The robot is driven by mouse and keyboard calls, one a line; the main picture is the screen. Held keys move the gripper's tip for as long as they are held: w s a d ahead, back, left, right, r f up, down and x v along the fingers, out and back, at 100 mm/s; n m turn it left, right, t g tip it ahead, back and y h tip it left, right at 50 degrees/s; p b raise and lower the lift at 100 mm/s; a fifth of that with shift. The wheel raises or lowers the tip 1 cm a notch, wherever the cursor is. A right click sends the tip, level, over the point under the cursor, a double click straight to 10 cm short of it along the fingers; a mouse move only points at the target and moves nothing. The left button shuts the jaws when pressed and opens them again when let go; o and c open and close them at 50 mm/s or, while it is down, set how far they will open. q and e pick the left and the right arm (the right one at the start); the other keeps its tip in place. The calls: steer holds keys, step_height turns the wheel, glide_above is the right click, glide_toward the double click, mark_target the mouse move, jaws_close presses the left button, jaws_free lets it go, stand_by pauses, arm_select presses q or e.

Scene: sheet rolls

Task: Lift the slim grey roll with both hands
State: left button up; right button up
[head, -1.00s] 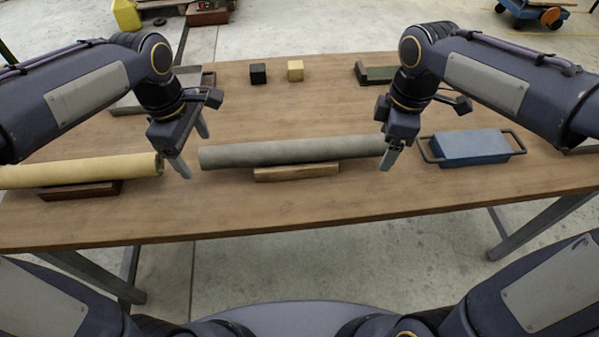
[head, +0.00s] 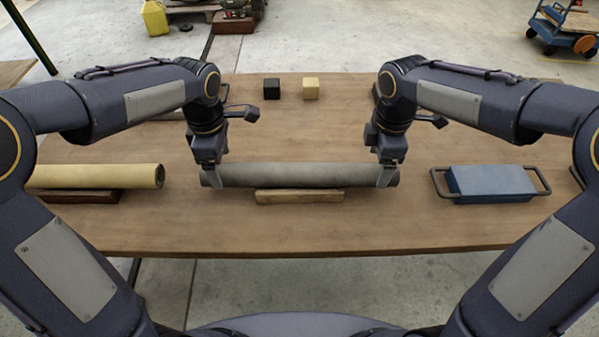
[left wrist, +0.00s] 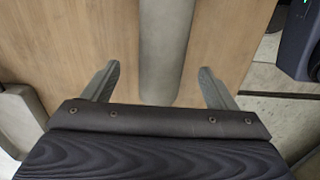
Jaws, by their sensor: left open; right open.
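The slim grey roll (head: 290,175) lies left to right on a light wooden block (head: 299,196) near the middle of the table. My left gripper (head: 213,179) is at the roll's left end, and its fingers point down. In the left wrist view the grey roll (left wrist: 165,50) runs between the two spread fingers of my left gripper (left wrist: 160,88), with a gap on each side. My right gripper (head: 385,178) is at the roll's right end, open, with a finger in front of the roll. Its far finger is hidden.
A yellow roll (head: 100,176) lies on a dark red block (head: 85,197) at the left. A blue box with handles (head: 492,182) is at the right. A black cube (head: 271,89) and a tan cube (head: 310,88) stand at the back. The table front (head: 310,232) is clear.

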mark_target(221, 166)
arm_select(q)
steer(key=shift+f, duration=1.65)
arm_select(e)
steer(key=shift+f, duration=1.6)
arm_select(q)
jaws_close()
arm_select(e)
jaws_close()
arm_select(q)
steer(key=shift+r, duration=0.1)
arm_select(e)
steer(key=shift+r, duration=0.1)
